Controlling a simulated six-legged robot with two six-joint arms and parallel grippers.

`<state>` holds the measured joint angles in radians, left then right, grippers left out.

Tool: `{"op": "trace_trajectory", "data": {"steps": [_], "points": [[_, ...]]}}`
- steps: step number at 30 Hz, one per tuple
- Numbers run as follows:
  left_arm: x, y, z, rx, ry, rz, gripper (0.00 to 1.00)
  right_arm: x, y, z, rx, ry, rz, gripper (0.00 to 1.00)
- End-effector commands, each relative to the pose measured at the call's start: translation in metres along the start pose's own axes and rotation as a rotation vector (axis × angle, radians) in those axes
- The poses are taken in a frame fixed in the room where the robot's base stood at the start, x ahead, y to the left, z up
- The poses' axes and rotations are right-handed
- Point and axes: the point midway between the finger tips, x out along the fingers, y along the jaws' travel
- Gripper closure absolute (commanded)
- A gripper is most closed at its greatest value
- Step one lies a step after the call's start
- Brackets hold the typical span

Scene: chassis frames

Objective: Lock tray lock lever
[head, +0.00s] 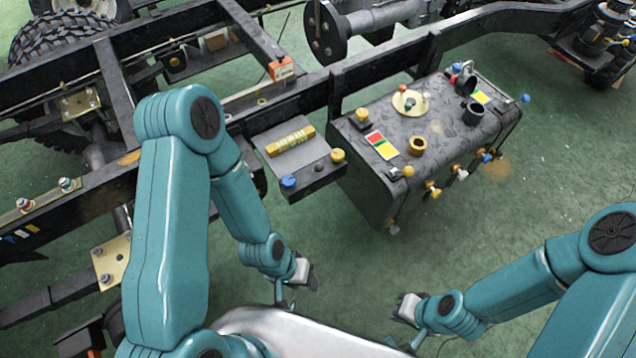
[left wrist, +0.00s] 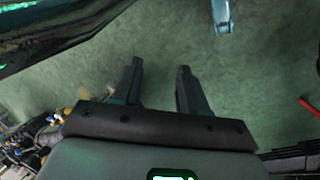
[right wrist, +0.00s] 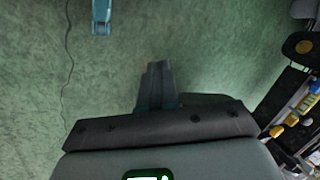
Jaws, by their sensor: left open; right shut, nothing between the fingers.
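A dark tray (head: 294,159) sticks out from the frame rail in the head view. It carries a yellow labelled bar (head: 290,140), a blue knob (head: 288,181) and a yellow knob (head: 338,155) at its outer edge. I cannot tell which part is the lock lever. My left gripper (head: 309,279) is below the tray in the picture, apart from it; its open, empty fingers show over green floor in the left wrist view (left wrist: 160,68). My right gripper (head: 401,308) is farther right and lower, touching nothing; its fingers are together and empty in the right wrist view (right wrist: 158,72).
A black tank (head: 405,165) with several coloured knobs, caps and small levers stands right of the tray. The black chassis rail (head: 385,62) runs behind both. An orange-and-white block (head: 281,69) sits on the rail. Green floor (head: 480,220) is clear between my arms and the tank.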

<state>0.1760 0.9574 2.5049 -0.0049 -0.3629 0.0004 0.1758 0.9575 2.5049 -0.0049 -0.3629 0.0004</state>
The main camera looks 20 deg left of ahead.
Motion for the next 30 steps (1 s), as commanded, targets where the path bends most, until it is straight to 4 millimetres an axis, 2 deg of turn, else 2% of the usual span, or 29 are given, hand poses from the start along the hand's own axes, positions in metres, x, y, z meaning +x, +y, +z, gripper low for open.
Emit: {"op": "trace_trajectory", "data": {"steps": [5,6,7,8,11,14,16,18,21,25,27,30], "points": [[0.0,0.0,0.0,0.0,0.0,0.0,0.57,0.0,0.0,0.0,0.0,0.001,0.0,1.0],[0.0,0.0,0.0,0.0,0.0,0.0,0.54,0.0,0.0,0.0,0.0,0.001,0.0,1.0],[0.001,0.0,0.0,0.0,0.0,0.0,0.44,0.001,0.0,0.0,-0.001,0.001,0.0,1.0],[0.002,-0.001,0.0,0.0,0.0,0.0,0.39,0.002,0.0,-0.001,-0.008,0.005,-0.001,1.0],[0.02,-0.007,-0.001,-0.001,0.002,0.0,0.39,0.021,0.002,-0.017,-0.104,0.063,-0.006,1.0],[0.057,-0.021,-0.003,-0.003,0.004,0.0,0.39,0.057,-0.003,-0.053,-0.355,0.215,-0.013,1.0],[0.09,-0.034,-0.004,-0.006,0.006,-0.001,0.39,0.086,-0.016,-0.086,-0.606,0.376,-0.006,1.0],[0.125,-0.047,-0.006,-0.009,0.009,-0.001,0.39,0.109,-0.037,-0.118,-0.884,0.568,0.019,1.0],[0.171,-0.065,-0.009,-0.014,0.013,-0.002,0.39,0.128,-0.076,-0.151,-1.252,0.865,0.095,1.0],[0.224,-0.086,-0.012,-0.02,0.02,-0.002,0.39,0.135,-0.128,-0.169,-1.624,1.273,0.266,1.0],[0.248,-0.095,-0.014,-0.023,0.023,-0.002,0.39,0.132,-0.151,-0.168,-1.75,1.478,0.381,1.0],[0.273,-0.105,-0.015,-0.026,0.026,-0.003,0.39,0.125,-0.174,-0.159,-1.846,1.723,0.548,1.0]]}}
